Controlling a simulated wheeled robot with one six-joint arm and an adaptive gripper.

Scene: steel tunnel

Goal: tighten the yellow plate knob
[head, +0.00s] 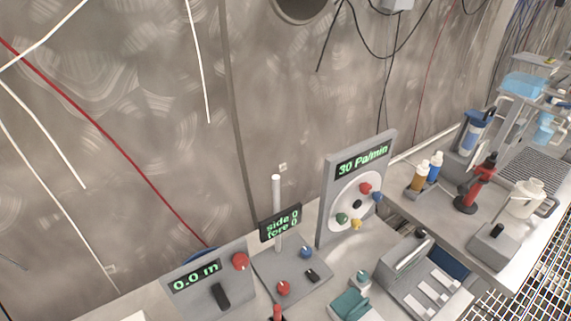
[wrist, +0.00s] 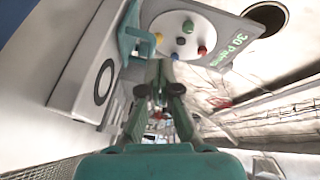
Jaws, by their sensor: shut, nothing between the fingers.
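The yellow knob (head: 356,224) is on the lower part of a round white plate (head: 349,190) on an upright grey panel. A red knob (head: 365,188), a blue knob (head: 377,197) and a green knob (head: 341,218) sit around a black centre (head: 357,204). My gripper is shut and empty, pointing towards the plate. I cannot tell whether it touches the knob. I cannot make out my gripper in the head view.
The panel's display (head: 363,159) reads 30 Pa/min. To its left stand a post with a "side 0 fore 0" display (head: 281,222) and a box reading 0.0 m (head: 195,277). A tray of slots (head: 425,275) and a teal item (head: 350,305) lie in front.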

